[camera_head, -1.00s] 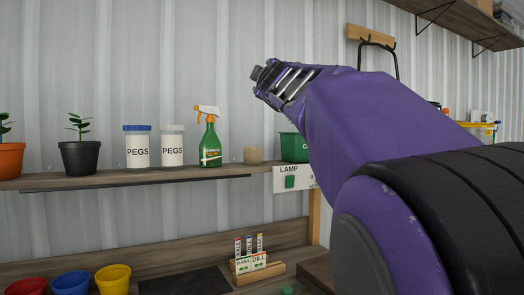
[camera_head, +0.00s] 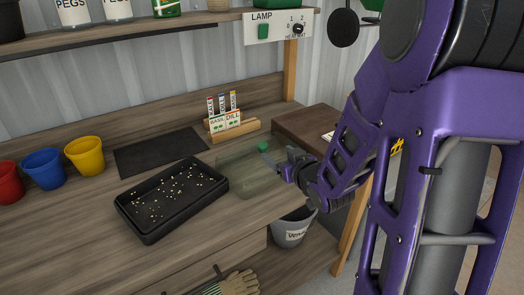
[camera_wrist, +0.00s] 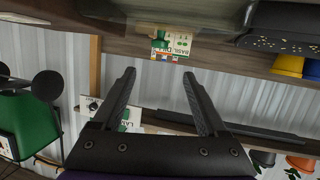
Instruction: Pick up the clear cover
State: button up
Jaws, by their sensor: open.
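The clear cover (camera_head: 243,180) is a see-through dome with a green knob (camera_head: 263,147) on top. It sits on the wooden bench, right of the black seed tray (camera_head: 150,228). My gripper (camera_head: 277,165) is at the cover's right side in the head view, close to the knob; I cannot tell whether it touches the cover. In the wrist view my gripper (camera_wrist: 158,75) has its two fingers spread apart with nothing between them. The cover (camera_wrist: 205,17) shows faintly at the top of that view.
Seed packets in a wooden holder (camera_head: 234,130) stand behind the cover. A dark mat (camera_head: 160,152) lies behind the tray. Red, blue and yellow pots (camera_head: 84,156) are at left. A shelf with a lamp panel (camera_head: 280,27) hangs above. A grey bucket (camera_head: 293,232) is below the bench edge.

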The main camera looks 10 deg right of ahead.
aim_at(263, 149)
jog(key=shift+m, duration=0.4)
jog(key=x, duration=0.3)
jog(key=f+x, duration=0.1)
jog(key=x, duration=0.6)
jog(key=shift+w+a+f, duration=0.1)
jog(key=shift+a+f, duration=0.15)
jog(key=shift+f, duration=0.15)
jog(key=shift+d+r+x, duration=0.15)
jog(key=shift+x, duration=1.2)
jog(key=shift+d+r+x, duration=0.1)
jog(key=shift+x, duration=1.3)
jog(key=shift+w, duration=0.1)
grip_shut()
